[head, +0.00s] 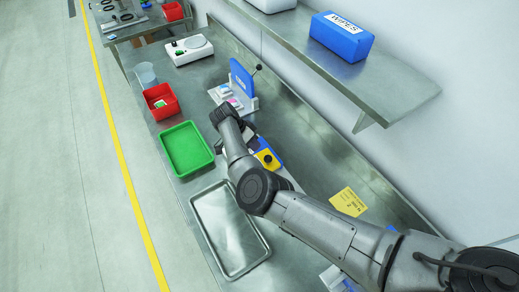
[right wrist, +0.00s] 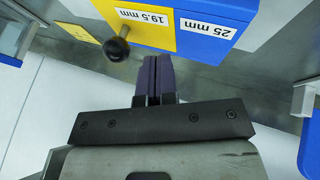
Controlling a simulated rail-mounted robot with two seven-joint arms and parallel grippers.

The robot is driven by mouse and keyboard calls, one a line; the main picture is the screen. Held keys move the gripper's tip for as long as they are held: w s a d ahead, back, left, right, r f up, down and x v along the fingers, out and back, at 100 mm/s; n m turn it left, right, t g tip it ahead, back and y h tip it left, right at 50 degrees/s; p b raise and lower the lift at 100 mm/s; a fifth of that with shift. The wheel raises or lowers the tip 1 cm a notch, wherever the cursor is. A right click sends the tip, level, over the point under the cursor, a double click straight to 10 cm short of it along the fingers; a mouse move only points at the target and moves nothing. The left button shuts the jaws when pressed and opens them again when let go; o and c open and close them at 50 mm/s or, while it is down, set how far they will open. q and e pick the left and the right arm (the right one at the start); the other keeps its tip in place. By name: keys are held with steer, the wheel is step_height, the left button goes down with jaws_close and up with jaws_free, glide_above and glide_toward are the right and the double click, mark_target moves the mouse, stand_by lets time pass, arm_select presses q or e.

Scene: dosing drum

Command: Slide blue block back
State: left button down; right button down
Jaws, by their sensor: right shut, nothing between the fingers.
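In the right wrist view, the blue block (right wrist: 215,48) carries a white "25 mm" label. It adjoins a yellow part (right wrist: 130,12) labelled "19.5 mm" with a black ball knob (right wrist: 117,49) sticking out. My right gripper (right wrist: 152,58) is shut and empty, its purple fingertips apart from the knob and close to the block's face; contact cannot be told. In the head view, the blue block (head: 266,144) and yellow part (head: 270,161) are partly hidden by my right arm, and the right fingertips are hidden too. My left gripper is not in view.
A green tray (head: 187,148), a red bin (head: 161,101) and an empty metal tray (head: 230,228) are left of my arm. A blue upright stand (head: 242,77) is behind. A wall shelf (head: 378,78) holds a wipes box (head: 342,36).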

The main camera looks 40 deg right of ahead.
mark_target(259, 159)
steer(key=shift+s+a+p, duration=0.15)
steer(key=shift+s+p, duration=0.2)
steer(key=shift+s, duration=0.4)
steer(key=shift+s+f+p, duration=0.2)
steer(key=shift+s+p, duration=0.15)
steer(key=shift+s, duration=0.55)
